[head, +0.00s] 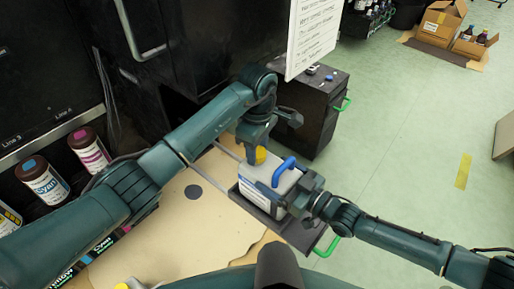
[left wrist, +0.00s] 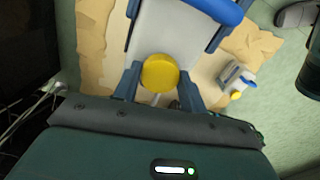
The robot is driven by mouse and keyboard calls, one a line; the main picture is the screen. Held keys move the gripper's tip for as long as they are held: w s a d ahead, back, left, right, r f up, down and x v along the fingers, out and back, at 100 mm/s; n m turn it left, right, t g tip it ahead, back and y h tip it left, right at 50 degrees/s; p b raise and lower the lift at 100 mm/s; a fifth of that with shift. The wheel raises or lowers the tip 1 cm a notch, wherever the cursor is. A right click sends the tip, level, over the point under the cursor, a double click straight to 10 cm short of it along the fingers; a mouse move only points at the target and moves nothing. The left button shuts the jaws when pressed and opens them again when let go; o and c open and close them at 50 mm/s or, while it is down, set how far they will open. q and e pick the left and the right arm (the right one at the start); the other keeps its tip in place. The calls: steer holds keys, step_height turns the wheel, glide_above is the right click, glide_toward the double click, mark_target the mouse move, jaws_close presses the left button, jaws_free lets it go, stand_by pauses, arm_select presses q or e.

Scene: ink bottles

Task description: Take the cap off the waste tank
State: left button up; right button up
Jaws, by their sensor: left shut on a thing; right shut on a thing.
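The waste tank (head: 258,188) is a pale grey-white jug with a blue handle (head: 284,170) on top. It stands upright on a dark pull-out tray (head: 292,232). Its yellow cap (head: 261,155) is under my left gripper (head: 259,147). In the left wrist view the yellow cap (left wrist: 160,72) lies between the fingers of my left gripper (left wrist: 159,84), which is shut on it. I cannot tell whether the cap is loose. My right gripper (head: 306,194) is shut on the tank at its right side, partly hiding it.
A black cabinet with ink bottles (head: 42,180) stands at left. A dark cart (head: 313,110) and a white sign (head: 312,36) are behind the tank. Cardboard lies on the floor at left. Boxes (head: 440,22) stand far right. Green floor at right is mostly clear.

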arm_select(q)
steer(key=shift+n, duration=0.8)
steer(key=o, duration=1.1)
steer(key=shift+a+r, duration=0.1)
steer(key=shift+r, duration=2.1)
steer(key=shift+c, duration=0.4)
steer(key=n, duration=0.2)
steer(key=s+n, duration=0.1)
steer(key=n, duration=0.1)
steer(key=a+n, duration=0.1)
steer(key=shift+s+f+n+y, duration=0.15)
steer(key=shift+f+n+y, duration=0.15)
steer(key=shift+n, duration=0.1)
steer(key=shift+s+a+n, duration=0.1)
steer(key=shift+s+n, duration=0.1)
steer(key=shift+n, duration=0.8)
steer(key=n, duration=0.3)
steer(key=shift+s+a+r+n, duration=0.15)
steer(key=shift+s+a+n, duration=0.05)
steer(key=shift+n, duration=0.2)
steer(key=r+n, duration=0.1)
steer(key=w+d+r+n, duration=0.1)
steer(key=w+r+n, duration=0.1)
steer(key=shift+d+r, duration=0.25)
steer(key=shift+d, duration=0.1)
steer(key=shift+f, duration=3.85)
